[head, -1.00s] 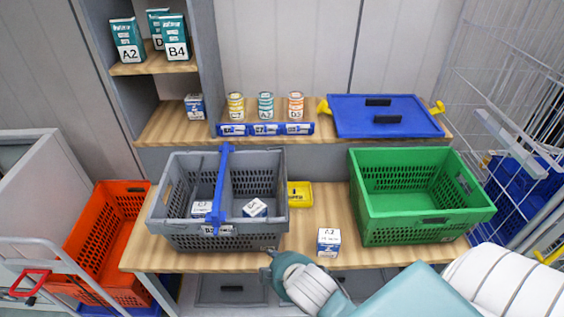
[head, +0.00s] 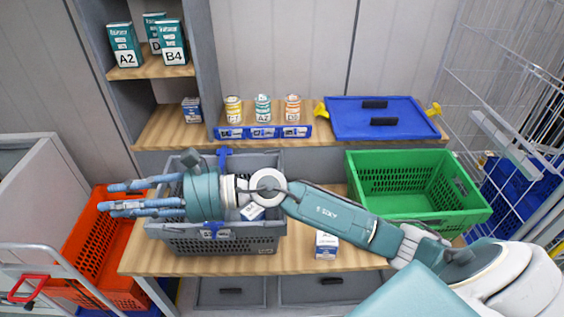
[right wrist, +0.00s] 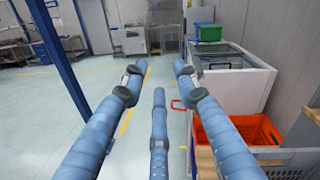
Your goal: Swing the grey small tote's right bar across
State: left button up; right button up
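The grey small tote (head: 265,235) stands on the left part of the wooden bench. A blue bar (head: 225,154) shows at its far rim, and a blue piece (head: 212,232) shows at its near rim; my right arm hides the stretch between. A small white-and-blue box (head: 252,211) lies inside the tote. My right gripper (head: 110,200) is open and empty, past the tote's left side and above the orange tote, pointing left. Its spread fingers also show in the right wrist view (right wrist: 158,72). My left gripper is not in view.
The green tote (head: 440,220) stands at the right of the bench, with a small box (head: 327,245) left of it. The orange tote (head: 88,265) is at the left. Cans (head: 263,109) and a blue lid (head: 350,118) are on the shelf behind.

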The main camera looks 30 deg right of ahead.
notch_tip(320, 180, down, 6)
jog(key=d+n+g+h, duration=0.2)
jog(key=n+h, duration=0.1)
jog(key=n, duration=0.2)
jog(key=n+g+h, duration=0.2)
jog(key=n+h, duration=0.5)
jog(key=h, duration=0.8)
send_near(282, 174)
jog(key=shift+w+a+f, duration=0.1)
jog(key=shift+a+f, duration=0.4)
jog(key=shift+f, duration=0.3)
jog(key=shift+d, duration=0.3)
jog(key=shift+b+x, duration=2.2)
jog(key=shift+x, duration=1.25)
jog(key=c, duration=0.5)
